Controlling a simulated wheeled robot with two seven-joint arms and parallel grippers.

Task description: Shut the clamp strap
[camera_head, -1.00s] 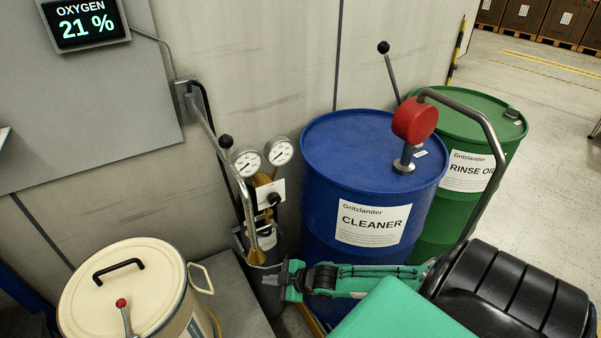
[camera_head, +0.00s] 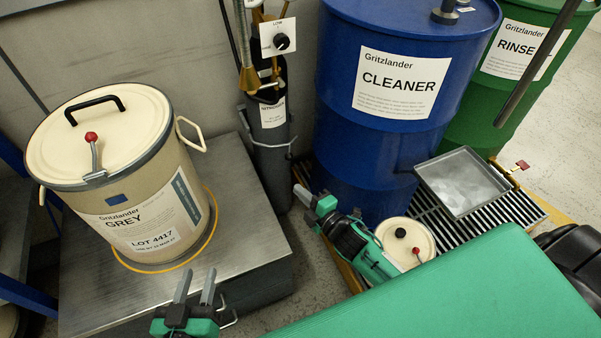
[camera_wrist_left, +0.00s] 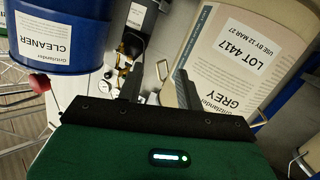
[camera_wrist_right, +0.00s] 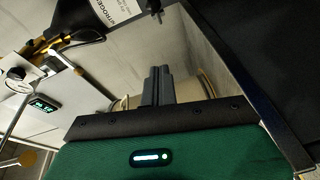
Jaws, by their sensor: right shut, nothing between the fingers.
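A grey band (camera_head: 271,145) runs around the dark nitrogen cylinder (camera_head: 271,122); whether its ends are joined cannot be told. The cream GREY drum (camera_head: 150,225) has a grey rim ring with a red-knobbed lever (camera_head: 94,152) rising from it. My left gripper (camera_head: 195,288) is open and empty in front of the drum; its parted fingers also show in the left wrist view (camera_wrist_left: 158,88). My right gripper (camera_head: 301,192) is shut and empty, right of the cylinder's lower part and in front of the blue drum. Its fingers are together in the right wrist view (camera_wrist_right: 157,86).
The cream drum stands on a grey metal platform (camera_head: 235,240). The blue CLEANER drum (camera_head: 350,150) and green RINSE drum (camera_head: 490,115) stand on the right. A metal tray (camera_head: 462,182) and a small cream can (camera_head: 405,242) stand near my right arm.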

